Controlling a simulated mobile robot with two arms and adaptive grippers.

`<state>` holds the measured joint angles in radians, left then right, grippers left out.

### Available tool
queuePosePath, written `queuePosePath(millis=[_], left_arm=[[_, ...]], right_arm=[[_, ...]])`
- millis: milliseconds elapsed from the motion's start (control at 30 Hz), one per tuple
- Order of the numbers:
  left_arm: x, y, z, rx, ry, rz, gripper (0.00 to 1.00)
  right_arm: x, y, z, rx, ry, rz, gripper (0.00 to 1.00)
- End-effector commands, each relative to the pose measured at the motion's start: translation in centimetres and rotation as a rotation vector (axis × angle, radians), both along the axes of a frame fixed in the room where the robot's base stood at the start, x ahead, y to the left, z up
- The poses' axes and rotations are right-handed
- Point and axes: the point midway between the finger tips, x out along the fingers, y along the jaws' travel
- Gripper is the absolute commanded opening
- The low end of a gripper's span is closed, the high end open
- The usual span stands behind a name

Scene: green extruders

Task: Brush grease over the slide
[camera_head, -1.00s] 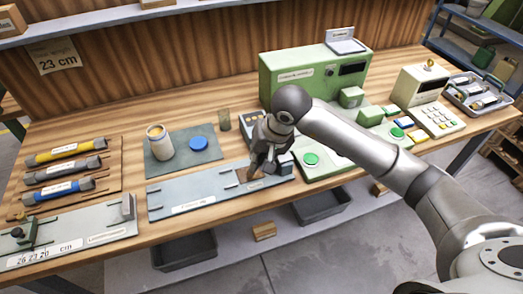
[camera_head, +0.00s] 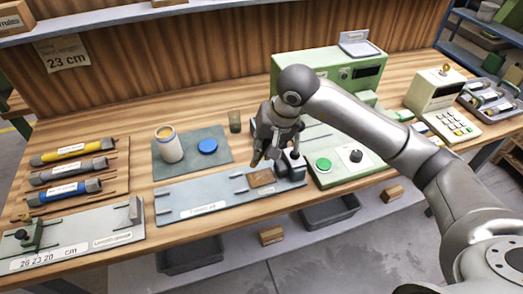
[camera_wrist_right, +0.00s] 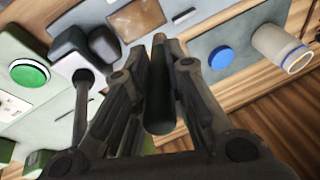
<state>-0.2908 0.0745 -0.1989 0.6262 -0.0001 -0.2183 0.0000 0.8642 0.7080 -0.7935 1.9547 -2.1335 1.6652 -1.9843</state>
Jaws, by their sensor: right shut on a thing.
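My right gripper (camera_head: 263,158) hangs just behind and above the brown patch (camera_head: 260,177) on the right part of the long grey plate (camera_head: 212,193). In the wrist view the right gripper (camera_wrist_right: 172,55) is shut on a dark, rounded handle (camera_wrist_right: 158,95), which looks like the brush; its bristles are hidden. The brown patch also shows in the wrist view (camera_wrist_right: 138,18). An open white jar (camera_head: 171,150) with orange-yellow contents stands on a dark mat (camera_head: 222,159), beside a blue lid (camera_head: 207,146). My left gripper is not in view.
A small cup (camera_head: 235,121) stands behind the plate. A green panel with a green button (camera_head: 324,165) lies to its right. Yellow, grey and blue tools (camera_head: 65,190) lie at the left, behind a grey gauge plate (camera_head: 80,238).

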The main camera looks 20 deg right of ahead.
Motion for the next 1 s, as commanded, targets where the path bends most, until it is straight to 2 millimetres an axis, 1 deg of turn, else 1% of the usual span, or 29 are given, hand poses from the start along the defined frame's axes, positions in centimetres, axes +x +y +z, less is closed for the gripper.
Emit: queuePosePath(millis=[33,133,267,367,567,700,1000], left_arm=[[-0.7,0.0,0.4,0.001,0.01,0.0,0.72],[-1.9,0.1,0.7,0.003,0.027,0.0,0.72],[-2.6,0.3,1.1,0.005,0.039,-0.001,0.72],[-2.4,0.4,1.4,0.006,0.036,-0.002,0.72],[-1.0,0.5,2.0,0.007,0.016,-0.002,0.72],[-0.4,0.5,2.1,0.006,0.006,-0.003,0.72],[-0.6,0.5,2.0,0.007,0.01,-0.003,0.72]], right_arm=[[0.0,-0.1,0.8,-0.001,-0.002,-0.003,0.0],[0.0,-0.3,1.7,-0.001,-0.002,-0.006,0.0],[0.0,-0.5,2.8,-0.001,-0.002,-0.009,0.0],[-0.1,-0.6,3.8,0.0,-0.003,-0.01,0.0],[-0.2,-0.8,5.0,0.0,-0.001,-0.016,0.0],[-0.2,-0.8,5.1,0.0,0.0,-0.017,0.0],[-0.2,-0.8,5.1,0.0,0.0,-0.016,0.0]])
